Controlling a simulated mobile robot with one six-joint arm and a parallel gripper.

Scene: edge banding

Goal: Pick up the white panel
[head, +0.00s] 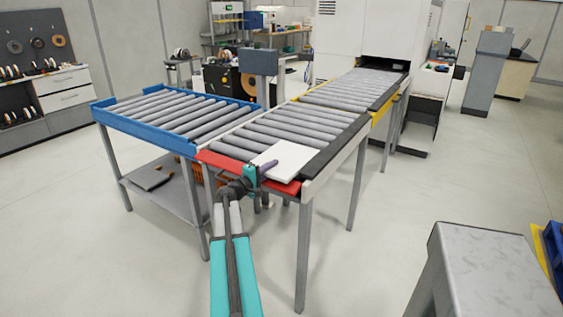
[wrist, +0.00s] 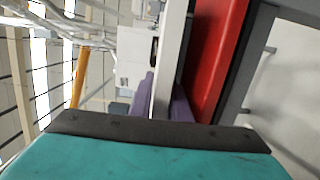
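The white panel (head: 287,157) lies flat at the near end of the roller conveyor, its near part over the red end bar (head: 285,187). My gripper (head: 262,168) is at the panel's left near edge. In the wrist view the panel (wrist: 166,65) shows edge-on as a pale strip between my two purple fingers (wrist: 162,103). One finger is on each face, with no clear gap, so the gripper looks shut on the panel. I cannot tell whether the panel is lifted off the rollers.
A blue-framed roller table (head: 120,124) stands to the left, with a lower shelf. The conveyor (head: 350,90) runs back to a white machine (head: 370,35). A grey block (head: 480,262) stands at the front right.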

